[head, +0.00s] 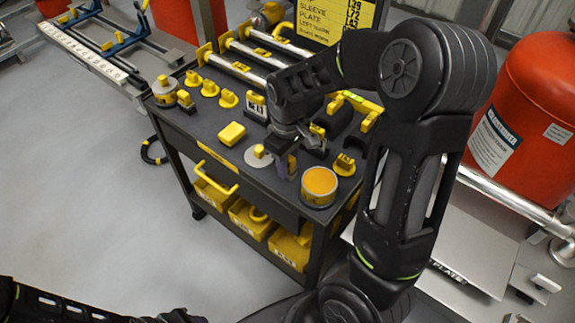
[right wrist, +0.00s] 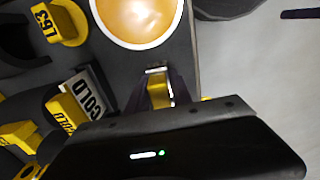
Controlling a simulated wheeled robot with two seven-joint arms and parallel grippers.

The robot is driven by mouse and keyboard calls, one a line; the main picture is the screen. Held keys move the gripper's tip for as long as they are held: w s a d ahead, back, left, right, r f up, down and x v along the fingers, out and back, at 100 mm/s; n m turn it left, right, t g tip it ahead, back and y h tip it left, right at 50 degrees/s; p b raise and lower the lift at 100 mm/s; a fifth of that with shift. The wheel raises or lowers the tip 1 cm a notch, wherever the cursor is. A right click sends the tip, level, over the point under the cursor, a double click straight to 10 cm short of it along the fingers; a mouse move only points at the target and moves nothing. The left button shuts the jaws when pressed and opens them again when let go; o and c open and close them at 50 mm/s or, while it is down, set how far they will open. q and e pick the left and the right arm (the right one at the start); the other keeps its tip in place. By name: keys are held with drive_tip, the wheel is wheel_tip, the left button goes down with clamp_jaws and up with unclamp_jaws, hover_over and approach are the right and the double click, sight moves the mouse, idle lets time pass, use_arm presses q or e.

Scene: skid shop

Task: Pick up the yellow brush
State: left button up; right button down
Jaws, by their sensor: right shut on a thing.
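The yellow brush (right wrist: 158,94) shows in the right wrist view as a yellow piece with a pale metallic end, between the fingers of my right gripper (right wrist: 157,88). My right gripper is shut on it. In the head view my right gripper (head: 286,167) is over the front part of the dark cart top (head: 222,152), and it hides the brush there. I cannot tell whether the brush touches the cart top. My left gripper (head: 183,317) is only partly in view at the bottom edge, and its jaws cannot be made out.
An open tin with orange contents (head: 320,182) stands close to my right gripper, near the cart's edge. A yellow block (head: 231,134), a grey disc (head: 262,156) and several yellow-based pieces are nearby.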

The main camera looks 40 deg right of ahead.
wheel_tip(320, 180, up, 10)
idle(0.6)
idle(0.4)
drive_tip(key=c, duration=1.7)
unclamp_jaws()
clamp_jaws()
